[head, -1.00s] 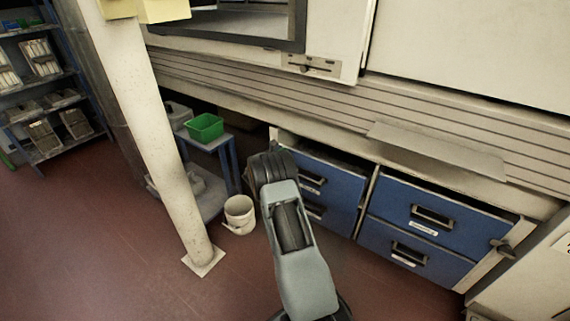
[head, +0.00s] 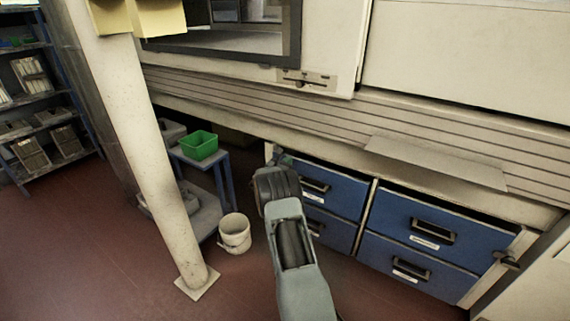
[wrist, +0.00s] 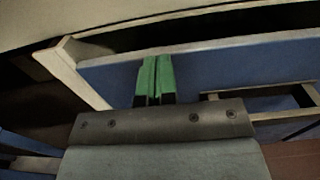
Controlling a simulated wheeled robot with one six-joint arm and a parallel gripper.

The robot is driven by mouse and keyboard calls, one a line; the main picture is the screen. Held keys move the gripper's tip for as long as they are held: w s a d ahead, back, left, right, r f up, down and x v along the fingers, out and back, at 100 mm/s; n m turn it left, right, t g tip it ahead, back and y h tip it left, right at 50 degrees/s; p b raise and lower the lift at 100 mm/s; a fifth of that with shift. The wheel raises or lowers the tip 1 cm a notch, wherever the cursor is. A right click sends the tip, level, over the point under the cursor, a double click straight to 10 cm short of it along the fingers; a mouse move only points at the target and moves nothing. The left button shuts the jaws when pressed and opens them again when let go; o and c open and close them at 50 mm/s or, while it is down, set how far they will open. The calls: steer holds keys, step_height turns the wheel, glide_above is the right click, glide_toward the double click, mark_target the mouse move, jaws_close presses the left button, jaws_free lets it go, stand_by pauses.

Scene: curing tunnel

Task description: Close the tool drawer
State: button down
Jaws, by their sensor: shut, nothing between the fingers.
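The blue upper left drawer (head: 336,189) sits under the bench, with a dark gap above its front; how far it stands out is hard to tell. Its label is too small to read, so I cannot confirm it is the tool drawer. In the wrist view, its blue front (wrist: 215,72) has a recessed-looking handle (wrist: 258,104) to the right of my gripper. My gripper (wrist: 155,62) has green fingers, shut together and empty, in front of the drawer's left part. Contact with the front is unclear. In the head view my arm hides most of the gripper and the drawer's left end.
More blue drawers, the upper right (head: 430,228) and lower right (head: 405,268), lie to the right. A pale frame post (wrist: 78,72) borders the drawer's left end. A white bucket (head: 235,234), a pillar (head: 150,160) and a small table with a green bin (head: 199,145) stand left.

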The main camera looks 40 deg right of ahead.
steer(key=shift+d+r, duration=0.15)
steer(key=shift+r, duration=0.2)
steer(key=p+v, duration=0.4)
steer(key=v, duration=1)
steer(key=s+a+r+m+g+y+p, duration=0.2)
steer(key=s+r+m+p, duration=0.25)
steer(key=r, duration=0.35)
steer(key=s+a+r+m+g+y+p, duration=0.1)
steer(key=s+a+r+m+g+p, duration=0.15)
steer(key=s+r+p, duration=0.4)
steer(key=s+a+r+m+g+y+p, duration=0.15)
steer(key=r+m+p, duration=0.25)
steer(key=r, duration=0.6)
steer(key=s+a+r+m+t+y+p, duration=0.2)
steer(key=s+a+r+m+y+p, duration=0.3)
steer(key=a+r, duration=0.5)
steer(key=s+a+r+m+t+y+p, duration=0.2)
steer(key=s+a+r+m+y+p, duration=0.3)
steer(key=s+a+r+p, duration=0.5)
steer(key=a+y+p, duration=0.1)
steer(key=y, duration=0.1)
steer(key=shift+r+y+p, duration=0.15)
steer(key=shift+y+p, duration=0.2)
steer(key=shift+p, duration=0.05)
steer(key=shift+s+a, duration=0.1)
